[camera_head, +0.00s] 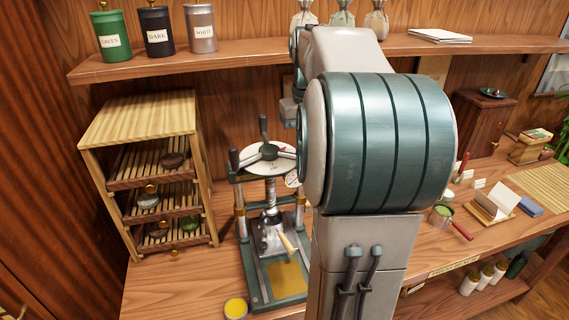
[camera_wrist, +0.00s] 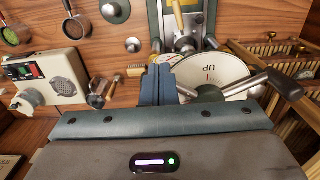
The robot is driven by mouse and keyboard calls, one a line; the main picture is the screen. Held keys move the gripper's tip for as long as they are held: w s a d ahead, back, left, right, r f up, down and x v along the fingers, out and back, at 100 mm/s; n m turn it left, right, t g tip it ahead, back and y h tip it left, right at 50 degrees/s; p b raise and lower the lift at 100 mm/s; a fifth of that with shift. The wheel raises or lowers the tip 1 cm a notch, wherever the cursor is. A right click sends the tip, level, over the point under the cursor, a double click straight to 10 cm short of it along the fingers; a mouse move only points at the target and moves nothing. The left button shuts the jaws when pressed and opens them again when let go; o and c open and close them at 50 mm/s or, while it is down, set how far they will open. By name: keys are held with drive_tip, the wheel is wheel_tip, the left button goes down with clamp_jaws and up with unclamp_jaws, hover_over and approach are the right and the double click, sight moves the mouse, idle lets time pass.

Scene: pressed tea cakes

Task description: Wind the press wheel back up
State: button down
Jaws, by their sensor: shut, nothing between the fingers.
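The press wheel (camera_head: 262,160) tops a green-framed press (camera_head: 256,262) on the counter. It has a white dial, spokes and dark upright grips. In the wrist view the dial (camera_wrist: 232,72) is marked "UP", and one spoke ends in a black grip (camera_wrist: 284,84) at the right. My gripper (camera_wrist: 160,72) is shut and empty, its fingers over the dial's left edge. I cannot tell whether they touch the wheel. In the head view my arm hides the gripper's fingers and the right side of the wheel.
A slatted wooden rack (camera_head: 140,120) holding tea cakes stands left of the press. A shelf (camera_head: 240,58) with tins runs above. A yellow-filled cup (camera_head: 235,308) sits at the front.

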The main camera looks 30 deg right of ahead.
drive_tip(key=shift+w+d, duration=0.1)
drive_tip(key=shift+d, duration=0.05)
drive_tip(key=shift+w+d+p, duration=0.9)
drive_tip(key=shift+d+p, duration=0.25)
drive_tip(key=shift+d, duration=0.05)
drive_tip(key=shift+w+d, duration=0.15)
drive_tip(key=shift+w, duration=0.05)
idle(0.4)
drive_tip(key=shift+s+a, duration=0.45)
drive_tip(key=shift+s, duration=0.35)
wheel_tip(320, 180, up, 8)
drive_tip(key=p, duration=0.6)
drive_tip(key=shift+f, duration=0.25)
drive_tip(key=shift+a, duration=0.1)
